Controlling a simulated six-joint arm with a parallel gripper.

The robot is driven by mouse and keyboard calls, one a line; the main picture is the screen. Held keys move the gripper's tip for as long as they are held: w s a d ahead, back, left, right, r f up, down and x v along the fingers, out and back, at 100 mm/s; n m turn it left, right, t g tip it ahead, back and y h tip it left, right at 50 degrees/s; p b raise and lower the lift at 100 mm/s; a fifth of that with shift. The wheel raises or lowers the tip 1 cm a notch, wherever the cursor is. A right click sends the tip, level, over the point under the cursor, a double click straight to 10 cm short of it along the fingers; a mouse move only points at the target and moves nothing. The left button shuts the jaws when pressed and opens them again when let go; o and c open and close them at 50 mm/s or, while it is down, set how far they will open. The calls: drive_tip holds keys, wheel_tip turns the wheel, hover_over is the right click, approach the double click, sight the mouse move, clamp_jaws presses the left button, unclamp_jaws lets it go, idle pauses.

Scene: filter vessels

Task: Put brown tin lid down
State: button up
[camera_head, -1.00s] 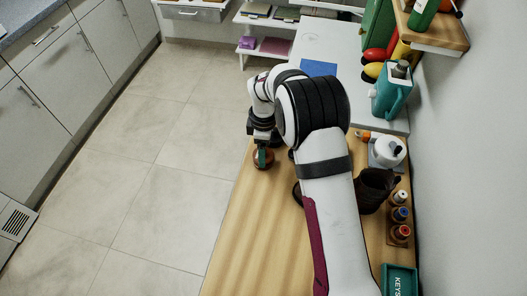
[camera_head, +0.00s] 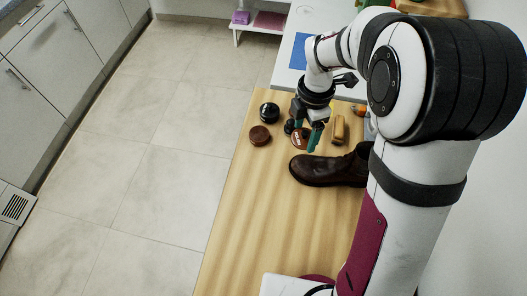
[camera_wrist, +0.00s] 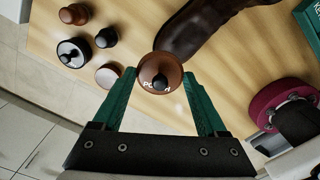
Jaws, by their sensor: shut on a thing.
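My gripper (camera_head: 306,134) reaches down over the wooden table, and its green fingers also show in the wrist view (camera_wrist: 160,78). It is shut on a round brown lid with white lettering and a dark knob (camera_wrist: 152,66). The lid's edge lies between the two fingertips. In the head view the lid (camera_head: 299,141) is partly hidden by the fingers. I cannot tell whether it touches the table. A brown round tin (camera_head: 260,135) and a black round tin (camera_head: 269,112) stand to the left. A flat, pale-topped round piece (camera_wrist: 109,76) lies close beside the left finger.
A small black knobbed object (camera_wrist: 105,38) stands near the tins. A yellowish block-like object (camera_head: 339,128) is behind the shoe. The table's left front (camera_head: 255,225) is clear, with its edge to the floor.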

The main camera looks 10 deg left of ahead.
drive_tip(key=s+f+n, duration=0.2)
drive_tip(key=s+n, duration=0.3)
hover_over(256, 171)
drive_tip(key=f, duration=0.6)
drive_tip(key=shift+s+d, duration=0.1)
drive_tip(key=shift+d, duration=0.2)
drive_tip(key=shift+a+f, duration=0.15)
drive_tip(key=shift+f, duration=0.9)
drive_tip(key=shift+a+f, duration=0.1)
drive_tip(key=shift+f, duration=0.95)
drive_tip(key=shift+f, duration=0.1)
drive_tip(key=o, duration=1.2)
drive_tip(key=shift+o, duration=0.2)
